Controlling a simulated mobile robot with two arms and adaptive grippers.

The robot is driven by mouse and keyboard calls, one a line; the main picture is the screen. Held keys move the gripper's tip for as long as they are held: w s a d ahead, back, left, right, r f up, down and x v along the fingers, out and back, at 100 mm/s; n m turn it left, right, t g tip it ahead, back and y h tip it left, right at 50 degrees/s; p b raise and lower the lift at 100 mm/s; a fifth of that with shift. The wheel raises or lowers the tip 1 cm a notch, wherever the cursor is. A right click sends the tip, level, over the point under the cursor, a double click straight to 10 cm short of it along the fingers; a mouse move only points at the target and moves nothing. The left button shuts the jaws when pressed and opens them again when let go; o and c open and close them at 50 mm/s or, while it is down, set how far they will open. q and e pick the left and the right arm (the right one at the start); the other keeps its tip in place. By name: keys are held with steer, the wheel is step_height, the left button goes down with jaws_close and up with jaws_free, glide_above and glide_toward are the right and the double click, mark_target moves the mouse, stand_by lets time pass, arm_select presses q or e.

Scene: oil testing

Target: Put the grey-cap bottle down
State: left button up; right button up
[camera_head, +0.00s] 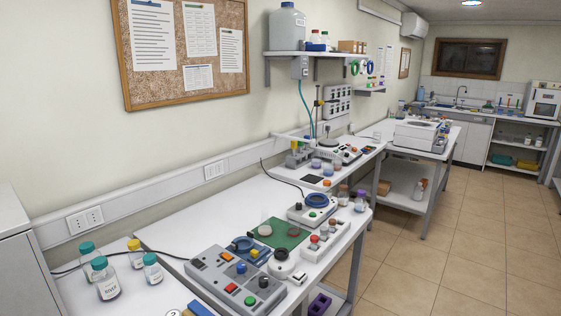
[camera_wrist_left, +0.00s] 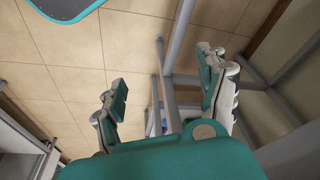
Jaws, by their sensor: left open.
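My left gripper (camera_wrist_left: 164,78) shows in the left wrist view, with its two fingers wide apart and nothing between them. Behind its fingers are floor tiles and metal frame legs. I cannot make out a grey-cap bottle in either view. In the head view, several bottles with teal caps (camera_head: 99,263) and one with a yellow cap (camera_head: 135,246) stand at the lower left. Neither gripper shows in the head view.
The white bench (camera_head: 180,235) holds a grey control panel (camera_head: 234,285), a green mat (camera_head: 281,236) and a device with a blue ring (camera_head: 312,207). A wall shelf (camera_head: 310,53) hangs above. Tiled floor (camera_head: 440,255) is open at the right. Grey frame legs (camera_wrist_left: 168,85) stand near my left gripper.

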arm_select(q)
steer(key=s+f+b, duration=0.1)
steer(key=s+f, duration=0.2)
steer(key=f, duration=0.5)
steer(key=s+f, duration=0.3)
steer(key=f, duration=0.6)
steer(key=s+a+f+g+b, duration=0.1)
steer(key=s+a+f, duration=0.2)
steer(key=s+f, duration=0.8)
steer(key=shift+s+f+g+b, duration=0.3)
steer(key=shift+s+f, duration=0.05)
steer(key=shift+s, duration=0.35)
